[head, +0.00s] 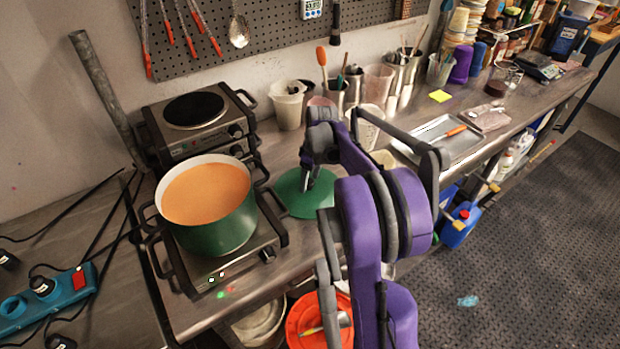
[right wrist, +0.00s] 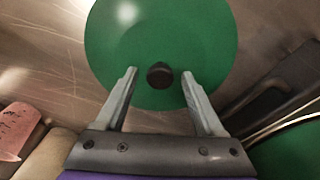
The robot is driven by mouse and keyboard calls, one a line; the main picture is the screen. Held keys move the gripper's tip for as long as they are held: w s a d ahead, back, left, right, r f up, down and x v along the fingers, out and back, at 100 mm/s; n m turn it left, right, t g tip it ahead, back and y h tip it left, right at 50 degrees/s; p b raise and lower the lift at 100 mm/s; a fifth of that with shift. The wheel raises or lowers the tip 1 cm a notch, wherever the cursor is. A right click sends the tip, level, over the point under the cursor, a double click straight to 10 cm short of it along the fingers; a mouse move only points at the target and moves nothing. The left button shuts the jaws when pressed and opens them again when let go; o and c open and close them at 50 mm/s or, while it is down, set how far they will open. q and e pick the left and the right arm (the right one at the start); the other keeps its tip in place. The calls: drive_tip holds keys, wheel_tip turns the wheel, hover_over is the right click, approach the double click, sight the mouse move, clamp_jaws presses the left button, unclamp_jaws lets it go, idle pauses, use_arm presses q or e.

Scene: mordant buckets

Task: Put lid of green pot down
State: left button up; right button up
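The green pot (head: 222,232) stands on the front hot plate, uncovered and filled with orange liquid (head: 205,193). Its green lid (head: 295,197) lies on the metal counter to the right of the pot, apart from it. In the right wrist view the lid (right wrist: 200,30) shows with its black knob (right wrist: 160,75). My right gripper (head: 306,184) is over the lid. In the right wrist view its two fingers (right wrist: 160,88) are spread to either side of the knob, with clear gaps. My left gripper is not in view.
A second hot plate (head: 195,112) stands behind the pot. Beakers and tool cups (head: 290,103) line the wall side. A metal tray (head: 440,138) lies farther right. An orange bucket (head: 305,322) is below the counter's front edge.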

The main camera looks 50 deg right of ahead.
sight(315, 191)
wheel_tip(315, 191, up, 12)
drive_tip(key=s, duration=0.2)
drive_tip(key=shift+m+t+h, duration=0.3)
drive_tip(key=shift+t+h, duration=0.1)
drive_tip(key=shift+t, duration=0.3)
drive_tip(key=s+a, duration=0.1)
drive_tip(key=a, duration=0.5)
drive_tip(key=a+f, duration=0.1)
drive_tip(key=a, duration=0.5)
drive_tip(key=s+a+f, duration=0.1)
drive_tip(key=a, duration=0.6)
drive_tip(key=shift+s+f+p, duration=0.1)
drive_tip(key=shift+s+p, duration=0.25)
drive_tip(key=shift+t, duration=0.5)
drive_tip(key=s+a+f, duration=0.1)
drive_tip(key=a, duration=0.1)
drive_tip(key=s+a, duration=0.1)
drive_tip(key=a, duration=0.1)
drive_tip(key=s+a+f, duration=0.1)
drive_tip(key=s+a, duration=0.1)
drive_tip(key=shift+a+f, duration=0.35)
drive_tip(key=s+a+f+m+t, duration=0.1)
drive_tip(key=s+a+f, duration=0.4)
drive_tip(key=s+a, duration=0.1)
drive_tip(key=shift+s+a+f+y, duration=0.25)
drive_tip(key=shift+a+y, duration=0.05)
drive_tip(key=shift+a, duration=0.25)
